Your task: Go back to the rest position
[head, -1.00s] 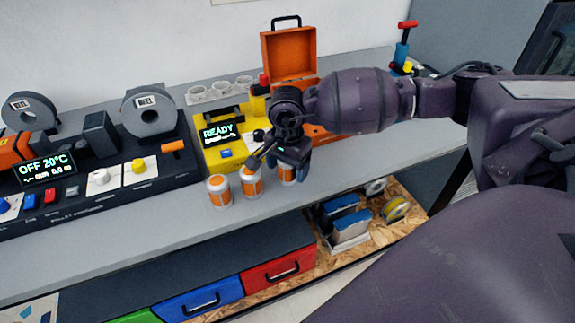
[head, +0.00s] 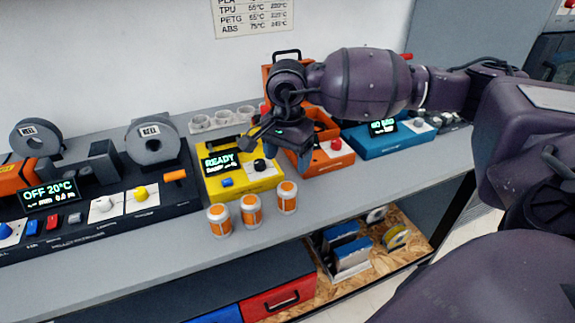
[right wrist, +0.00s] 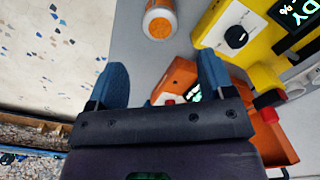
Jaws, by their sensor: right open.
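My right gripper (head: 276,150) is open and empty. In the head view it hangs above the bench in front of the orange box, behind and above the rightmost bottle. Its two blue fingers stand apart in the right wrist view (right wrist: 160,85), with nothing between them but the orange device below. Three white bottles with orange bands stand upright in a row at the bench front: left (head: 219,220), middle (head: 251,211) and right (head: 287,197). One bottle (right wrist: 160,20) also shows beyond the fingers in the right wrist view. My left gripper is not in view.
A yellow device (head: 240,178) reading READY stands behind the bottles. An orange device (head: 330,160) and a blue device (head: 385,140) are right of it. A black filament unit (head: 100,205) fills the bench's left. Shelves with a red drawer (head: 278,298) and spools lie below.

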